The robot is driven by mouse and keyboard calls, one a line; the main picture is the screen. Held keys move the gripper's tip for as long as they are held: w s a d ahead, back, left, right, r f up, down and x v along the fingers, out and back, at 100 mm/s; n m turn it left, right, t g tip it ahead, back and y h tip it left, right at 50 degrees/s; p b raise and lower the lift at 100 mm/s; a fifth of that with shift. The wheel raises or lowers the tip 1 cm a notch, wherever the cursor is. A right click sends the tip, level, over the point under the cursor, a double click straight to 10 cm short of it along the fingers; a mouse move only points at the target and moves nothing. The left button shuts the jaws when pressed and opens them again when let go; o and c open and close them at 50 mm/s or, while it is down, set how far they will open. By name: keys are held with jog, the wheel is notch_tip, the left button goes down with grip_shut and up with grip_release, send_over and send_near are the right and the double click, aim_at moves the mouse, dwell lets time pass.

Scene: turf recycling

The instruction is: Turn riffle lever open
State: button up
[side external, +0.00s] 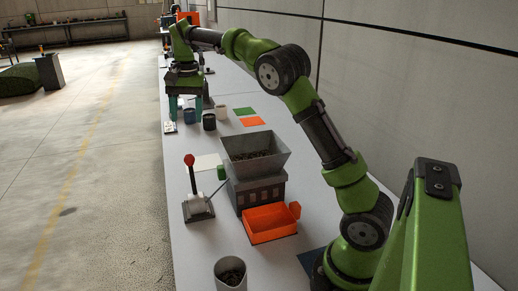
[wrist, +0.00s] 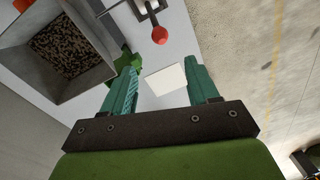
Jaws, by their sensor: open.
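A grey hopper (side external: 254,157) full of dark granules sits on a dark slotted box (side external: 257,191); the hopper also fills the upper left of the wrist view (wrist: 66,48). A separate upright lever with a red knob (side external: 189,160) stands on a grey base (side external: 198,208). My gripper (side external: 188,112) is open and empty, well beyond the hopper; its teal fingers show in the wrist view (wrist: 167,72).
An orange tray (side external: 270,224) sits before the box, and a grey cup (side external: 230,273) of dark material stands nearer. A white sheet (side external: 206,163) lies behind the red-knobbed lever. Several cups (side external: 209,121) and green and orange cards (side external: 250,122) lie farther back. The table's left edge is close.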

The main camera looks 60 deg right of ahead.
aim_at(189, 155)
jog(key=f, duration=0.9)
jog(key=w+f, duration=0.1)
jog(key=f, duration=0.3)
jog(key=shift+a+f, duration=0.15)
jog(key=shift+a, duration=0.1)
jog(key=shift+c, duration=0.3)
grip_shut()
